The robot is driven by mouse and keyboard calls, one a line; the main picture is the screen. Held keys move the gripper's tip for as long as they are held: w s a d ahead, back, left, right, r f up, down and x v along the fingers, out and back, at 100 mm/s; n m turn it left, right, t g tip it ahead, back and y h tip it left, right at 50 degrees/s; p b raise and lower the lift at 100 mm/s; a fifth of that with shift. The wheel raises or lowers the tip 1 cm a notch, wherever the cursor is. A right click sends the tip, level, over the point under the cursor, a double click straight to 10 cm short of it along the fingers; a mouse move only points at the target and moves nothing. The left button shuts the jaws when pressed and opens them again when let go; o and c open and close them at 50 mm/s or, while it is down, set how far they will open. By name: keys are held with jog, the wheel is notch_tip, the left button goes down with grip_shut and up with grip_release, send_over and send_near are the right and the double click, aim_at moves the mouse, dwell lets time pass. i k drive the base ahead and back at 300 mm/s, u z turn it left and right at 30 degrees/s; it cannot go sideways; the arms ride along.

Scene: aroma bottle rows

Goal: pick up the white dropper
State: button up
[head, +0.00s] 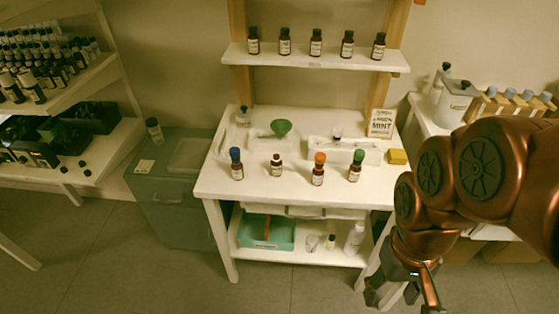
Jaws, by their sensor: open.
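A small brown bottle with a pale, whitish dropper top (276,164) stands upright on the white table (222,190). It is shorter than the other bottles in its row and looks like the white dropper. A blue-topped bottle (237,165) is to its left. An orange-topped bottle (318,170) and a green-topped bottle (356,167) are to its right. My gripper (402,294) is at the lower right, in front of the table's right side, well away from the bottles. It is open and nothing shows between its fingers.
Behind the row are a green funnel (281,128), a pale tray (345,150), a mint sign (382,123) and a yellow block (398,157). A shelf (300,56) with several dark bottles hangs above. A green-grey cabinet (180,215) stands left. The table's front strip is clear.

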aim_at(338, 131)
jog(key=u, duration=0.35)
jog(key=k, duration=0.55)
jog(key=u, duration=1.2)
jog(key=i, duration=0.75)
jog(key=z, duration=0.45)
jog(key=i, duration=0.65)
jog(key=z, duration=0.6)
